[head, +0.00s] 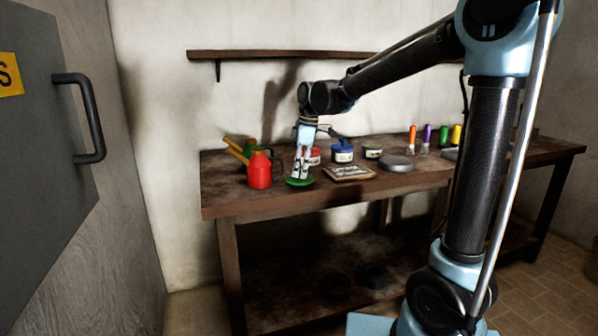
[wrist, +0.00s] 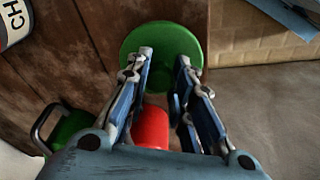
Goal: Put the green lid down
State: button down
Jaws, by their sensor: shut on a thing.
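The green lid (head: 299,182) is a flat round disc at the front left part of the wooden bench. In the wrist view the lid (wrist: 133,42) lies beyond my fingertips, close to the bench's front edge. My gripper (head: 300,177) points down and is shut on the lid; it also shows in the wrist view (wrist: 166,56). The fingers hide the part they grip. I cannot tell whether the lid touches the bench top (head: 235,200) or hangs just above it.
A red oil can (head: 259,171) stands just left of the lid, with a green can (head: 249,147) behind it. A board (head: 349,173) lies close on the right. Jars, including a blue-lidded one (head: 342,151), stand behind. A grey round lid (head: 396,163) sits farther right.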

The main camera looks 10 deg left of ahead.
jog(key=shift+w+a, duration=0.3)
jog(key=shift+w, duration=0.1)
jog(key=shift+w+a, duration=0.6)
jog(key=shift+w, duration=0.35)
jog(key=shift+f, duration=0.55)
jog(key=shift+d+f, duration=0.1)
jog(key=shift+f, duration=0.15)
jog(key=shift+f, duration=0.1)
jog(key=c, duration=1.4)
grip_release()
